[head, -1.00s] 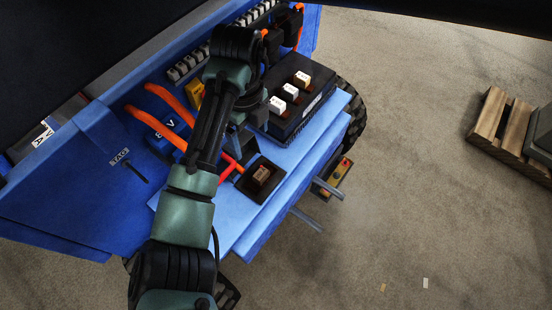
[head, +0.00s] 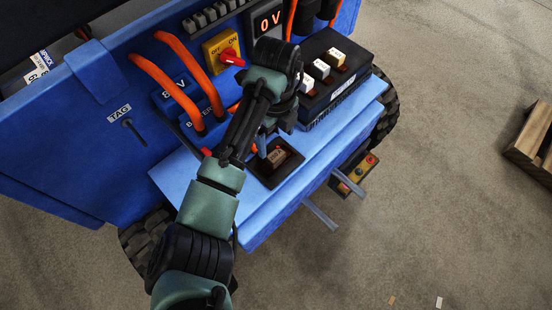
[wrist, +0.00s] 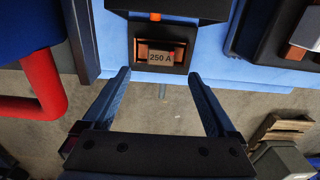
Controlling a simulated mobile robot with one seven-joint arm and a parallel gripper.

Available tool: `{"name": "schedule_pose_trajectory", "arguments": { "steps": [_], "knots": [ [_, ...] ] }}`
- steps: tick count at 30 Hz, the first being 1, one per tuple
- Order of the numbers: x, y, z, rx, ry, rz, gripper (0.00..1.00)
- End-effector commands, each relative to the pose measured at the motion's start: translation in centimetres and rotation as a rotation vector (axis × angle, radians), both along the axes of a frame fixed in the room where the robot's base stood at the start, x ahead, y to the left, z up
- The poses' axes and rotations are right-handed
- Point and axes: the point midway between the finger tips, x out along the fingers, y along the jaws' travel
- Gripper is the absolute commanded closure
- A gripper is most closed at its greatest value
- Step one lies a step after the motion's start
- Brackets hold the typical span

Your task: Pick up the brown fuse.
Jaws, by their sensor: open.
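The brown fuse (head: 277,156) sits in a black square holder (head: 263,172) on the light blue shelf. In the wrist view the fuse (wrist: 160,57) is marked "250 A" and lies in its dark holder, ahead of my fingers and centred between them. My gripper (wrist: 160,76) is open and empty, with a blue finger on each side. In the head view my gripper (head: 264,150) hangs just beside the holder, partly hidden by my own wrist. No contact with the fuse shows.
A black block with several white-topped fuses (head: 321,69) stands to the right on the shelf. The shelf's front edge (head: 290,207) is clear.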

Motion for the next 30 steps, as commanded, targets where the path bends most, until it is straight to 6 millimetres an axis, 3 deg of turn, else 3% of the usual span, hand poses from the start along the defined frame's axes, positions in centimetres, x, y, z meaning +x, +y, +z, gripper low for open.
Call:
{"name": "schedule_pose_trajectory", "arguments": {
  "steps": [3,10,18,28,30],
  "knots": [
    [0.0,0.0,-2.0,0.001,0.001,0.001,0.07],
    [0.0,0.0,-3.7,0.001,0.0,0.0,0.07],
    [0.2,0.1,-7.6,0.001,0.001,-0.001,0.07],
    [0.2,0.1,-8.1,0.001,0.0,-0.001,0.07],
    [0.2,0.1,-8.1,0.001,0.0,-0.001,0.2]
  ]
}}
